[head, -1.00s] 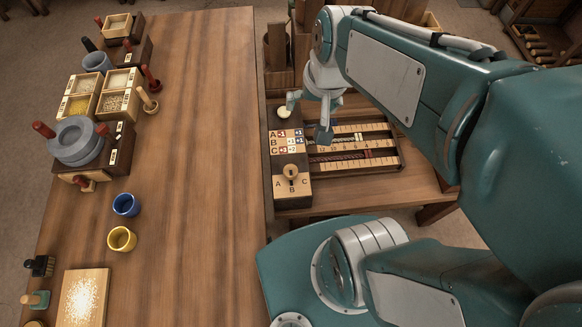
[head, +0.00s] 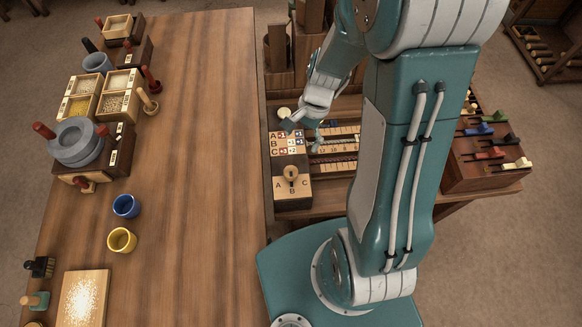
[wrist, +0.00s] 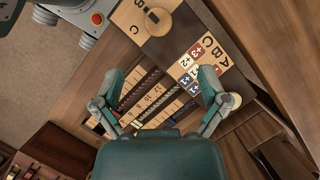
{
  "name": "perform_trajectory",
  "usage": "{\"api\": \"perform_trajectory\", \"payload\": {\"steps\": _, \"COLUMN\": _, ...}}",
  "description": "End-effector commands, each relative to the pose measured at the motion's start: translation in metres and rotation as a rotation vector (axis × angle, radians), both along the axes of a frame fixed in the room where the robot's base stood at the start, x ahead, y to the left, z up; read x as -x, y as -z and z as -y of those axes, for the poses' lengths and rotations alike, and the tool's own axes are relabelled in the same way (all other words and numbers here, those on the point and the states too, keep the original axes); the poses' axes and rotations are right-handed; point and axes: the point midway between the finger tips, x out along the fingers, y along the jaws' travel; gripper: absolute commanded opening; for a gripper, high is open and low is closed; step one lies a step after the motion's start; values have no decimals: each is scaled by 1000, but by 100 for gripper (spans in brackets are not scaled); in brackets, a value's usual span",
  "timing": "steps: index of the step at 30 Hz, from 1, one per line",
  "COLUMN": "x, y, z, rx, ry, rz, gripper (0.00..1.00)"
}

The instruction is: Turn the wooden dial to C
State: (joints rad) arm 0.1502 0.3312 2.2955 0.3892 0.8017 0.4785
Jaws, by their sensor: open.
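The wooden dial (head: 291,173) is a round pale knob on a light plate lettered A at left, B at the bottom and C at right. The plate is on the near end of a dark block on the side bench. The dial also shows at the top of the wrist view (wrist: 156,20).
A lettered chart with number tiles (head: 287,142) and a pale round button (head: 284,112) share the block. A bead frame (head: 333,165) lies right of it. A box with coloured levers (head: 487,150) stands further right. The long table's (head: 200,150) right half is clear.

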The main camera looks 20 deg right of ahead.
Motion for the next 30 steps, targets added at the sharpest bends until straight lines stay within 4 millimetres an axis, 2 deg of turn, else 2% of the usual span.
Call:
{"api": "perform_trajectory", "payload": {"steps": 10, "x": 5, "y": 27, "z": -5, "rx": -8, "ry": 37, "rz": -38, "gripper": 94}}
{"api": "perform_trajectory", "payload": {"steps": 18, "x": 16, "y": 73, "z": -21, "rx": -8, "ry": 35, "rz": -40, "gripper": 94}}
{"api": "perform_trajectory", "payload": {"steps": 24, "x": 22, "y": 100, "z": -31, "rx": -8, "ry": 36, "rz": -38, "gripper": 94}}
{"api": "perform_trajectory", "payload": {"steps": 30, "x": 24, "y": 111, "z": -34, "rx": -7, "ry": 35, "rz": -35, "gripper": 94}}
